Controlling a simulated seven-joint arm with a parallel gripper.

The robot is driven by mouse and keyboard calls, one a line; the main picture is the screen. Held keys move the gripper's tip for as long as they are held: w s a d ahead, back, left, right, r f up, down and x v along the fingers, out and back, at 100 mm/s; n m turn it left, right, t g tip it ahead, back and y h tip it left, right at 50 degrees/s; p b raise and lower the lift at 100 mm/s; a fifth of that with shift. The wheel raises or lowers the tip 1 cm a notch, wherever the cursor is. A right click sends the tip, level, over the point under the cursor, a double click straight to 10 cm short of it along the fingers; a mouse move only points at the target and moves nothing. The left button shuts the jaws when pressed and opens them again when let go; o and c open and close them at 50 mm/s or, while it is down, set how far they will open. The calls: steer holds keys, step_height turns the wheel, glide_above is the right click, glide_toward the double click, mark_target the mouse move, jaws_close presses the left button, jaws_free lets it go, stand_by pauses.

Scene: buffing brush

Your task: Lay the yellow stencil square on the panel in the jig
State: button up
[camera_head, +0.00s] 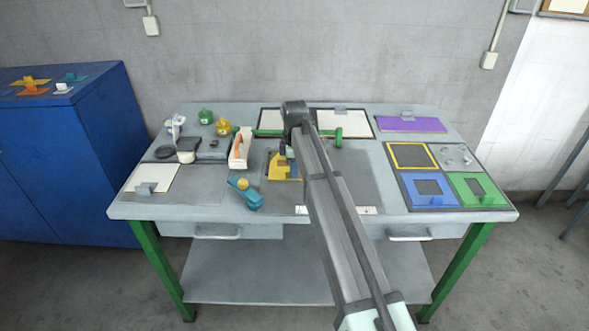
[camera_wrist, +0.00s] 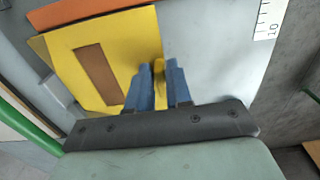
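The yellow stencil square (camera_head: 278,165) is at the middle of the bench, below my gripper. In the wrist view the yellow stencil (camera_wrist: 78,52) is a flat plate with a rectangular window that shows brown. My gripper (camera_wrist: 160,70) has its two blue fingers on either side of the stencil's upright yellow tab, close against it. An orange strip (camera_wrist: 88,10) shows beyond the stencil's far edge, and a pale grey-blue surface (camera_wrist: 212,55) lies to its right. The jig and panel are largely hidden by the stencil and my arm; whether the stencil touches them I cannot tell.
A yellow-outlined bay (camera_head: 412,156) at the right is empty of a stencil. Blue (camera_head: 432,200) and green (camera_head: 468,196) stencils lie in front of it. An orange-handled brush (camera_head: 240,148) and a teal tool (camera_head: 246,195) stand left of the stencil.

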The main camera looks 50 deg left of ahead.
steer(key=o, duration=0.4)
steer(key=shift+c, duration=0.2)
step_height(320, 180, up, 14)
stand_by(0.5)
steer(key=shift+f, duration=0.15)
stand_by(0.3)
